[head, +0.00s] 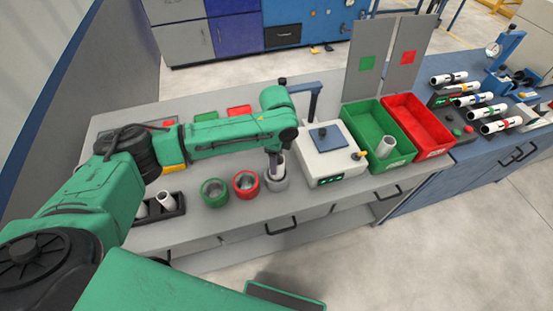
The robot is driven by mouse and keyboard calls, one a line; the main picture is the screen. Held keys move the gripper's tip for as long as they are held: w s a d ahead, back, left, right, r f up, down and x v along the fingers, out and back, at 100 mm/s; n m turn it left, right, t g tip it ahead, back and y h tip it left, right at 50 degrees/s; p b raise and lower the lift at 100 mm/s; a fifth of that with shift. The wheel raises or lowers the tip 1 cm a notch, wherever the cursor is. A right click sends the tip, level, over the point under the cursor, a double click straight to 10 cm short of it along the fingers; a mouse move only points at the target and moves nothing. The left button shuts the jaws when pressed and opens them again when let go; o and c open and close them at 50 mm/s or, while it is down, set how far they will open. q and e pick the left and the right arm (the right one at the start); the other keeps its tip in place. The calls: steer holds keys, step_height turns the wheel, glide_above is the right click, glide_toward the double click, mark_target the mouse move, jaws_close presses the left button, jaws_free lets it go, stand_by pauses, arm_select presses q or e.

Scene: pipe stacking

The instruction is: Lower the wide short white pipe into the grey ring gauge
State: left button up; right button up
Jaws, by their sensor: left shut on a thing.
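My left gripper (275,166) points down over the grey ring gauge (278,185), at the right end of a row of three rings on the grey bench. It is shut on a white pipe (281,163), which is partly hidden by the fingers. The pipe stands about upright, with its lower part at the ring's opening. I cannot tell how deep it sits, as the gripper and rim cover its lower end. My right gripper is not in view.
A green ring (215,192) and a red ring (246,184) stand left of the grey one. A white device (329,167) stands close on the right, then a green bin (361,121) holding a pipe and a red bin (425,131). A black holder (177,210) with white pipes is at left.

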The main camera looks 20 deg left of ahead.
arm_select(q)
steer(key=shift+f, duration=0.6)
stand_by(0.3)
steer(key=o, duration=1.4)
steer(key=shift+o, duration=0.2)
steer(key=shift+r, duration=0.1)
step_height(320, 180, up, 14)
steer(key=b, duration=0.2)
steer(key=shift+r, duration=0.2)
